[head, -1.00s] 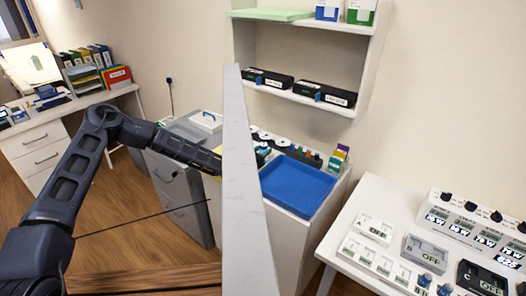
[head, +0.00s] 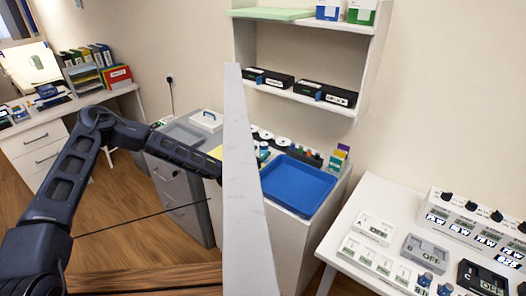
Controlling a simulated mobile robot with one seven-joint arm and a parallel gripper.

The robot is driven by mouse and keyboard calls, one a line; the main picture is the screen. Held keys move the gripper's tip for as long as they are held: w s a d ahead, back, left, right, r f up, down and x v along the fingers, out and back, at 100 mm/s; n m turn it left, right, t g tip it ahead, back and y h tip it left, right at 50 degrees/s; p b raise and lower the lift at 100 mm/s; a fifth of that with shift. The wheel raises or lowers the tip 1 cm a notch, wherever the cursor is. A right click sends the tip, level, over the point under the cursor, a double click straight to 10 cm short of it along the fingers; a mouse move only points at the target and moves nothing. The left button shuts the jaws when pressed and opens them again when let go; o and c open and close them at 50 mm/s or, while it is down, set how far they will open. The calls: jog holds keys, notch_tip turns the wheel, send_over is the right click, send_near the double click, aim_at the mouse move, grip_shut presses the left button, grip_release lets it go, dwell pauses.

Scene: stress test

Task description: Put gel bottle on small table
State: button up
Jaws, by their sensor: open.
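I cannot make out a gel bottle for certain in the head view. Small teal and yellow items (head: 263,150) show just right of the upright grey panel, too small to identify. A white table (head: 390,195) stands at the lower right and may be the small table. My arm reaches from the lower left toward the middle, and its far end passes behind the panel. My gripper is hidden there, so its fingers and anything between them cannot be seen.
The tall grey panel (head: 243,200) blocks the middle of the view. A blue tray (head: 298,187) lies on the white cabinet behind it. Switch boxes (head: 428,252) crowd the right table.

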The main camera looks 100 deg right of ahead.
jog(key=v, duration=0.9)
